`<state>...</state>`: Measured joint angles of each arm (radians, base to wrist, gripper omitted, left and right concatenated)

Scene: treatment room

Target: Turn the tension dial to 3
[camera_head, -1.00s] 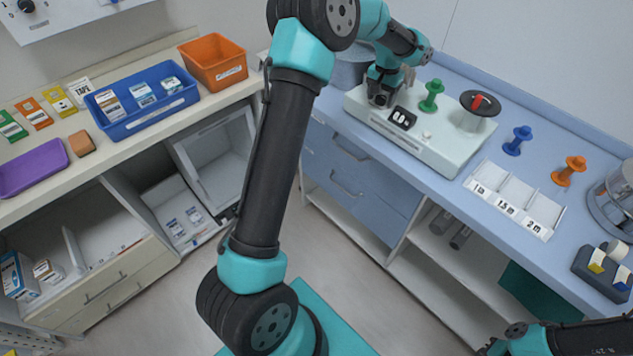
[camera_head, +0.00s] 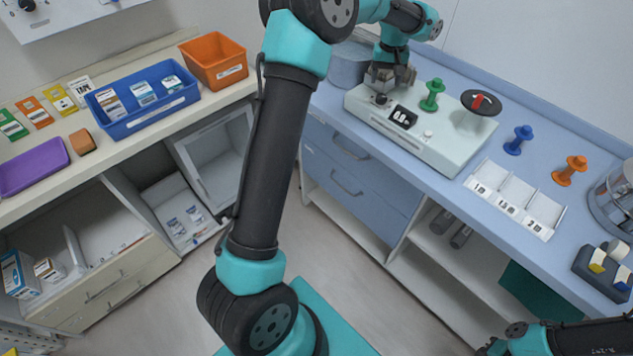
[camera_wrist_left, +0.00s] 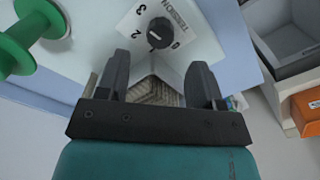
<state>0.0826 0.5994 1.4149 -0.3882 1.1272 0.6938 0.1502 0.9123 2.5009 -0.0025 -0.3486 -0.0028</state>
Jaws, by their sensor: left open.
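The tension dial (camera_head: 381,99) is a small black knob on the left end of the pale machine (camera_head: 447,153). The wrist view shows the dial (camera_wrist_left: 159,33) with a light pointer line on a white label marked TENSION, with numbers including 0, 2 and 3. I cannot tell surely which number the pointer meets. My left gripper (camera_head: 389,77) is open and empty, just above and behind the dial in the head view. In the wrist view its two fingers (camera_wrist_left: 154,80) are apart, with the dial beyond their tips.
A green spool on a post (camera_head: 432,95) stands close to the gripper. A black switch panel (camera_head: 402,117) and a dark disc with a red pointer (camera_head: 480,102) are on the same machine.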

